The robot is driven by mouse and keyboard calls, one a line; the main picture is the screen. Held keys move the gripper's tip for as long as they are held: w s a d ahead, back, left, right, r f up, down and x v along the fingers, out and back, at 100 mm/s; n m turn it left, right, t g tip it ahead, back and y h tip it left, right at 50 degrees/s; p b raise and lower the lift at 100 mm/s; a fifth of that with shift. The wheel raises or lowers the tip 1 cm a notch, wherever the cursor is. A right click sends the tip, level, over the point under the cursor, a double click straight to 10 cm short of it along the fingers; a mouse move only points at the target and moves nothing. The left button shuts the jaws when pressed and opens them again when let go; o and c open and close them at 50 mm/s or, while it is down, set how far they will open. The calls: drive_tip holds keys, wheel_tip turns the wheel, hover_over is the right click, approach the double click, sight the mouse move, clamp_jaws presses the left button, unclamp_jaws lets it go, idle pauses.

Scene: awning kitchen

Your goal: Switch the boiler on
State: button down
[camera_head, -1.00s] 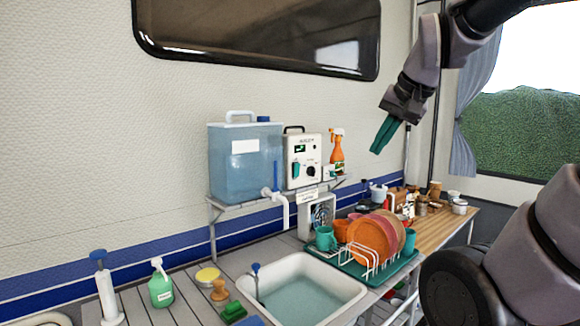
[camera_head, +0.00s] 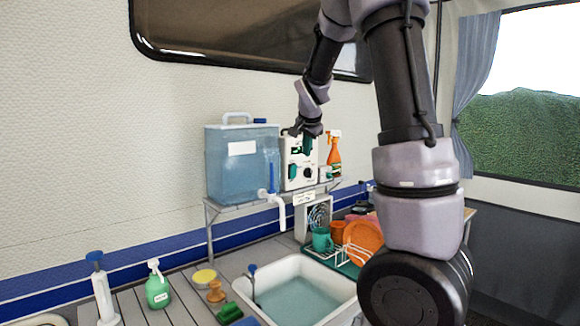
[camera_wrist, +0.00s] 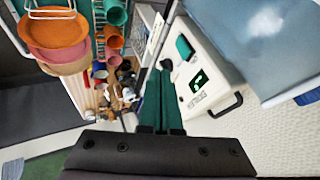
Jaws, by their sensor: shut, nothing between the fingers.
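The boiler (camera_head: 288,182) is a white box with a dark top handle, standing on the wall shelf. Its front has a green switch (camera_head: 292,171) and a round dark knob. In the wrist view the boiler (camera_wrist: 213,62) appears turned over, with the green switch (camera_wrist: 184,47), a lit green display (camera_wrist: 197,82) and the dark knob (camera_wrist: 166,64) by my fingertips. My gripper (camera_head: 306,150) is shut and empty, its green fingers in front of the boiler's upper face and hiding part of it. The fingers (camera_wrist: 161,72) point toward the panel; I cannot tell whether they touch.
A blue water tank (camera_head: 240,175) stands left of the boiler, an orange spray bottle (camera_head: 334,155) right of it. Below are the sink (camera_head: 300,296) and a rack with orange plates (camera_head: 362,237). My arm hides the right of the counter. The window (camera_head: 250,35) is above.

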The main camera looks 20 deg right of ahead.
idle(0.3)
approach(296, 170)
drive_tip(key=shift+s+f+x, duration=0.1)
drive_tip(key=shift+s+x, duration=0.05)
drive_tip(key=shift+x, duration=0.8)
drive_tip(key=shift+s+f+x, duration=0.1)
drive_tip(key=shift+x, duration=0.9)
drive_tip(key=shift+s+f+x, duration=0.1)
drive_tip(key=shift+s+x, duration=0.05)
drive_tip(key=shift+x, duration=0.8)
drive_tip(key=shift+w+a+r, duration=0.15)
drive_tip(key=shift+w+r, duration=0.05)
drive_tip(key=shift+w, duration=0.15)
